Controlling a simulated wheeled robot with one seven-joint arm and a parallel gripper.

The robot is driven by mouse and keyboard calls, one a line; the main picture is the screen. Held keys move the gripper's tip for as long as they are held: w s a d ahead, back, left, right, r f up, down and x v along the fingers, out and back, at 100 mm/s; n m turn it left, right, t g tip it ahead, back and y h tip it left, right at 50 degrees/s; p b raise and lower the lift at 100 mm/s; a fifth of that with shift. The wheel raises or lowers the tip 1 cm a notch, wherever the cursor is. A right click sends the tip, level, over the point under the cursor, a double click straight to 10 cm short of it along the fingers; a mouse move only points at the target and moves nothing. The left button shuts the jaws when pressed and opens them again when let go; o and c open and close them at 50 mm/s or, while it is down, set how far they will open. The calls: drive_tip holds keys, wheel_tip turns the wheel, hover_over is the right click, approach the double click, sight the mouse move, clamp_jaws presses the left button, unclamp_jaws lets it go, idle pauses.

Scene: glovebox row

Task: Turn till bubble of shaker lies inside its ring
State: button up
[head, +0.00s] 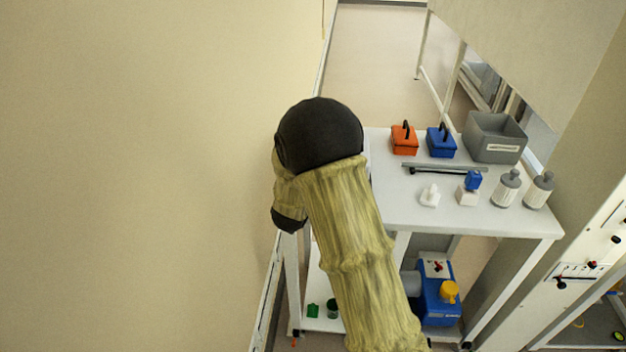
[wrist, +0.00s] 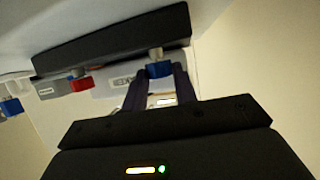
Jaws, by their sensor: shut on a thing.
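In the wrist view, my gripper (wrist: 160,82) is shut on a blue knob (wrist: 159,69), with one dark finger on each side of it. A thick dark slab (wrist: 110,42) lies along this body. A red knob (wrist: 80,83) is on the same body, left of the gripped one. I cannot see the bubble or its ring in either view. In the head view, my sleeved arm hides my gripper and the shaker.
A white bench (head: 410,208) holds an orange box (head: 404,140), a blue box (head: 441,143), a grey bin (head: 494,138) and two grey-capped bottles (head: 507,190). A blue machine (head: 438,305) stands below. A bare wall (head: 130,180) closes the left side.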

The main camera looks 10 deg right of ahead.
drive_tip(key=m+h+p, duration=0.1)
drive_tip(key=m+g+h+p, duration=0.1)
drive_tip(key=p, duration=0.2)
drive_tip(key=shift+w+a+r+m+g+h+p, duration=0.25)
drive_tip(key=shift+a+r+m+g+h+p, duration=0.05)
drive_tip(key=shift+a+r+m+g+h, duration=0.1)
drive_tip(key=m+g+h+p, duration=0.1)
drive_tip(key=m+g+p, duration=0.1)
drive_tip(key=p, duration=0.1)
drive_tip(key=m+g+h+p, duration=0.1)
drive_tip(key=shift+w+a+f+m+h, duration=0.15)
drive_tip(key=shift+w+f+m+h, duration=0.15)
drive_tip(key=shift+m, duration=0.1)
drive_tip(key=shift+g+p, duration=0.3)
drive_tip(key=o, duration=0.7)
drive_tip(key=shift+r, duration=0.1)
wheel_tip(320, 180, up, 10)
drive_tip(key=b, duration=0.1)
